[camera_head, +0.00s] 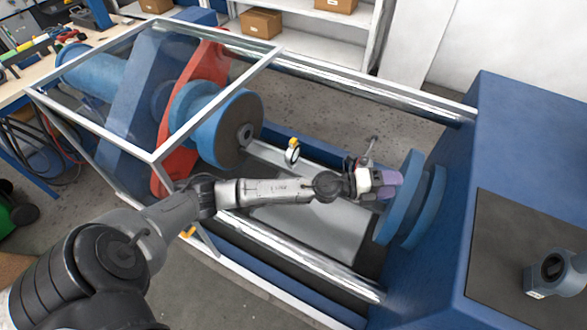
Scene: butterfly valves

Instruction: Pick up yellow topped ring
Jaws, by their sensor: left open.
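The yellow topped ring (292,153) is a small, pale, dark-edged ring with a yellow piece on top. It stands upright inside the blue machine, near the rail to the right of the large blue cylinder. My left arm reaches across the machine from the lower left, passing in front of and below the ring. My left gripper (385,182) is open, to the right of the ring and apart from it, close to the blue discs. Its fingertips are small and hard to make out against a purple part there. My right gripper is not in view.
A blue cylinder (236,128) with a red plate (178,150) sits under a framed clear cover (155,151) at left. Blue discs (402,205) and a large blue housing (520,130) stand at right. Metal rails (350,82) run along the machine.

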